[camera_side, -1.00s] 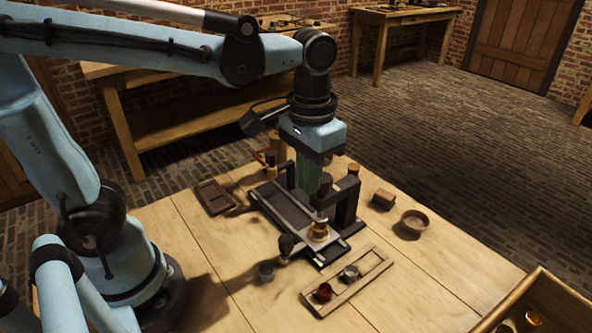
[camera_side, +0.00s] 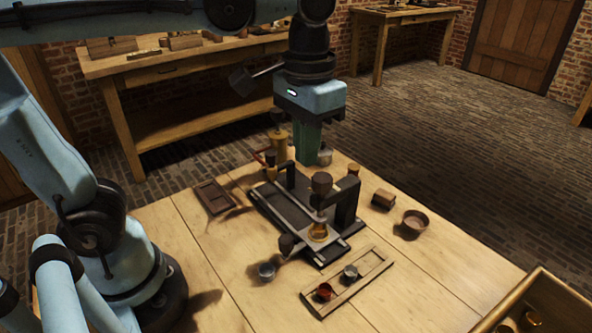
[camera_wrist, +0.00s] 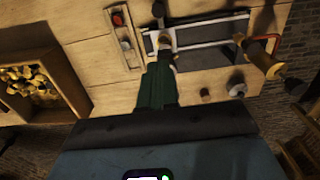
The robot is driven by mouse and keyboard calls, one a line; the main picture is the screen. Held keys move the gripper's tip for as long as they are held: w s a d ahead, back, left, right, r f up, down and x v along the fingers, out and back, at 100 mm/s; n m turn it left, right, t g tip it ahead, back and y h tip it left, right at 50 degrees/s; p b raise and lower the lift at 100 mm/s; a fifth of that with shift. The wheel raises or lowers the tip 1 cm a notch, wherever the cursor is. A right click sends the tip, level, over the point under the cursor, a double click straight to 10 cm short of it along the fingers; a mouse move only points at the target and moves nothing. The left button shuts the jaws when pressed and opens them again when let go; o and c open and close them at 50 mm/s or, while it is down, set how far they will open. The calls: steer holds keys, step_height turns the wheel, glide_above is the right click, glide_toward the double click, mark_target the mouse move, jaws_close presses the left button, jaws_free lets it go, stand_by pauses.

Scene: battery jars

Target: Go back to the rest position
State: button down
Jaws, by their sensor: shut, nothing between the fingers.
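My gripper (camera_side: 306,160) is above the wooden workbench, its green fingers pointing down, shut and empty. It hangs over the back part of the dark metal press-like fixture (camera_side: 263,207), apart from it. In the wrist view the green fingers (camera_wrist: 158,82) are together, with the fixture (camera_wrist: 212,58) beyond them. A small amber jar (camera_side: 318,232) stands at the fixture's front end, under a dark round knob (camera_side: 321,182).
A wooden rack (camera_side: 372,268) holds a red cup (camera_side: 324,291) and a grey cup (camera_side: 350,272). A small metal cup (camera_side: 267,271), a round bowl (camera_side: 415,222), a wooden block (camera_side: 383,199) and a dark tray (camera_side: 214,197) lie around. A crate (camera_side: 546,290) stands front right.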

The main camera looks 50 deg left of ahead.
steer(key=shift+r, duration=0.1)
steer(key=a+f+t, duration=0.7)
steer(key=a+f, duration=0.1)
stand_by(0.4)
